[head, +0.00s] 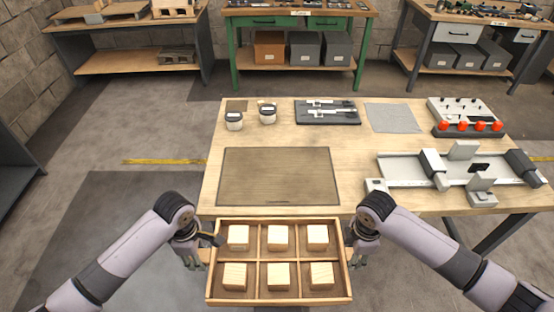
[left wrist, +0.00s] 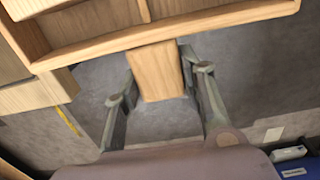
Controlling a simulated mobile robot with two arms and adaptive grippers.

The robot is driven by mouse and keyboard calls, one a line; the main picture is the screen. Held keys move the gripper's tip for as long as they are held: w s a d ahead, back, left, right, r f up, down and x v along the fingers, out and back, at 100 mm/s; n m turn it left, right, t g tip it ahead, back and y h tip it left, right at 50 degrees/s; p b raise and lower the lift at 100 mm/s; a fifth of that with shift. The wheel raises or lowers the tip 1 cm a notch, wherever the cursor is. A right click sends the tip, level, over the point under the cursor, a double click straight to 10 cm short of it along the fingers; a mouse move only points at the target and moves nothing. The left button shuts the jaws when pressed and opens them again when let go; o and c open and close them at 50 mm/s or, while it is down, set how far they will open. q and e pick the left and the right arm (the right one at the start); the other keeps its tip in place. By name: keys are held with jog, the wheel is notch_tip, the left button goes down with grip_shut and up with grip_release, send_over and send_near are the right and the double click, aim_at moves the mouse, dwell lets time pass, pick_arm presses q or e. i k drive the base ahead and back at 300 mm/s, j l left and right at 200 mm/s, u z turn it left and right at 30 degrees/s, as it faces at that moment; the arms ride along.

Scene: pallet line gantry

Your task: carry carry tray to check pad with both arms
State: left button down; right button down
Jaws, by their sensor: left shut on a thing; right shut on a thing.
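The carry tray (head: 278,301) is a wooden box with six compartments, a pale wooden block in each. It is held level in front of the table's near edge, just short of the large brown rectangle that looks like the check pad (head: 277,176). My left gripper (head: 196,258) is shut on the tray's left handle; in the left wrist view the handle (left wrist: 157,72) sits between the fingers, under the tray wall (left wrist: 100,47). My right gripper (head: 358,257) is at the right handle, shut on it, its fingers partly hidden by the wrist.
The pad's surface is clear.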

aim_at(278, 174)
jog(key=i, duration=1.25)
